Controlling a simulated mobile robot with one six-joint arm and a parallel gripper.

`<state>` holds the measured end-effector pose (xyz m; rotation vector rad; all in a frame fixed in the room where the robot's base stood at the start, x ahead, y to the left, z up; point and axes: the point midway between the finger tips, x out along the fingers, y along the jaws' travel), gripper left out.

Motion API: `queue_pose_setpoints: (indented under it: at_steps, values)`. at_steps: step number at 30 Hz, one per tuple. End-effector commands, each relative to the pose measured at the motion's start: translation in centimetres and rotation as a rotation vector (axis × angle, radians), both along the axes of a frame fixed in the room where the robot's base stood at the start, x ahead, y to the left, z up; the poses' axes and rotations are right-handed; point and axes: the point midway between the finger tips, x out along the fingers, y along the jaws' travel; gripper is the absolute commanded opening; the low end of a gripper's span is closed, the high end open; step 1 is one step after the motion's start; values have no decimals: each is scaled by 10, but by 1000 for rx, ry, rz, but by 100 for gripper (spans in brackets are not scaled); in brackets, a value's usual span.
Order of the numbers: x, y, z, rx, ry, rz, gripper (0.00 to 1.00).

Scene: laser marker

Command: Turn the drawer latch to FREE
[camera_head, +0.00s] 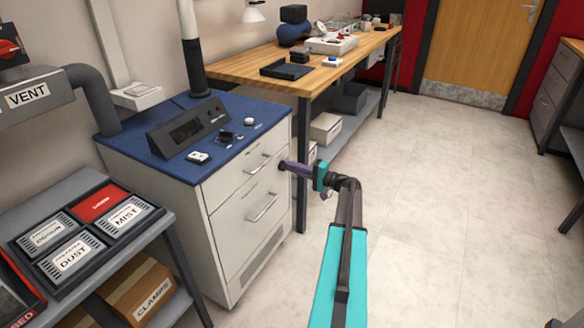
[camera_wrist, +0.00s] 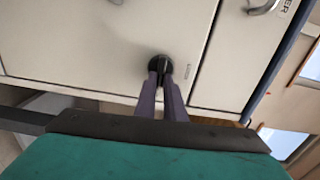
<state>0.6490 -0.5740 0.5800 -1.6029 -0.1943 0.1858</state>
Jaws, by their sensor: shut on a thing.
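The drawer latch (camera_wrist: 160,64) is a small round black knob on the white cabinet front. In the wrist view, the purple-grey fingers of my gripper (camera_wrist: 162,78) reach up to it and are closed on its raised grip. In the head view, my gripper (camera_head: 284,166) meets the cabinet's right side of the front, near the upper drawer (camera_head: 228,186). The latch is mostly hidden behind the fingertips there. I cannot read the latch's setting or any FREE mark in either view. The drawer looks shut.
The lower drawer (camera_head: 238,240) has a bar handle (camera_head: 262,208). A wooden workbench (camera_head: 270,72) stands behind the cabinet. A shelf with labelled cartridges in a dark tray (camera_head: 30,262) is at the left. The floor (camera_head: 440,200) at right is clear.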

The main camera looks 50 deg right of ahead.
Motion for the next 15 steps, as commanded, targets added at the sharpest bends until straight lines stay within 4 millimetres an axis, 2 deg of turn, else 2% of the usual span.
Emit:
queue_pose_setpoints:
  at_steps: [15]
  values:
    - [0,4,-3,56,17,10,0]
